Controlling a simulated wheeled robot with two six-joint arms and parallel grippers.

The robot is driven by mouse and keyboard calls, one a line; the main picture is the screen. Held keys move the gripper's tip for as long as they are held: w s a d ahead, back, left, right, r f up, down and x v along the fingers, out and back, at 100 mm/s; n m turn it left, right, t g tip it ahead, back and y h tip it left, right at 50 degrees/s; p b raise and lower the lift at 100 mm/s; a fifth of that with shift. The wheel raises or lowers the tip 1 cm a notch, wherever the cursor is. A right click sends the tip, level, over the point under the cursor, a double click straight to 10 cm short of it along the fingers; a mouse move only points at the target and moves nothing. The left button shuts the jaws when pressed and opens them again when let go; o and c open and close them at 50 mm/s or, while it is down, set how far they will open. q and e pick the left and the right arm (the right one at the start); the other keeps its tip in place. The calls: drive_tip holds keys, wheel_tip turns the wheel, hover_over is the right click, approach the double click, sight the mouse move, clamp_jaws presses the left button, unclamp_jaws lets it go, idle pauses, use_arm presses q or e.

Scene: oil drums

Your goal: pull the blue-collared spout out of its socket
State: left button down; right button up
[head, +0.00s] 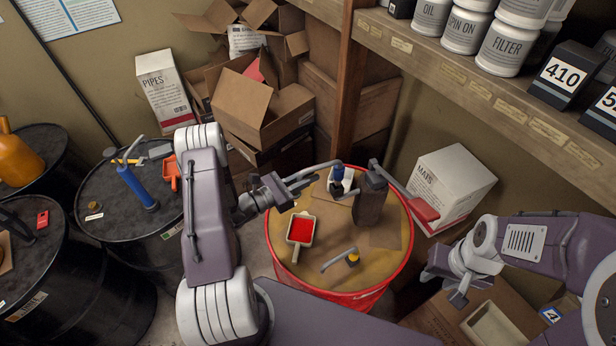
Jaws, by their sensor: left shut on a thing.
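The blue-collared spout is a grey bent tube (312,173) with a blue collar (338,173). The collar stands upright at a white block (348,180) on the red-rimmed drum (384,278). Whether its lower end is still seated in the socket is hard to tell. My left gripper (284,190) comes in from the left over the drum and is shut on the grey tube, left of the collar. My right gripper (446,286) is off the drum's right side, empty, with its fingers apart.
On the drum are a red-filled scoop (301,231), a yellow-collared spout (351,258) and a dark grey container (370,202). A red-handled bar (421,208) reaches past the right rim. A white carton (451,184) and a shelf (480,84) stand right. Black drums (118,240) stand left.

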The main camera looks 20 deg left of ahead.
use_arm(q)
drive_tip(key=shift+r+p, duration=0.5)
drive_tip(key=shift+r, duration=0.35)
wheel_tip(320, 180, up, 4)
drive_tip(key=p, duration=0.3)
drive_tip(key=shift+r, duration=0.1)
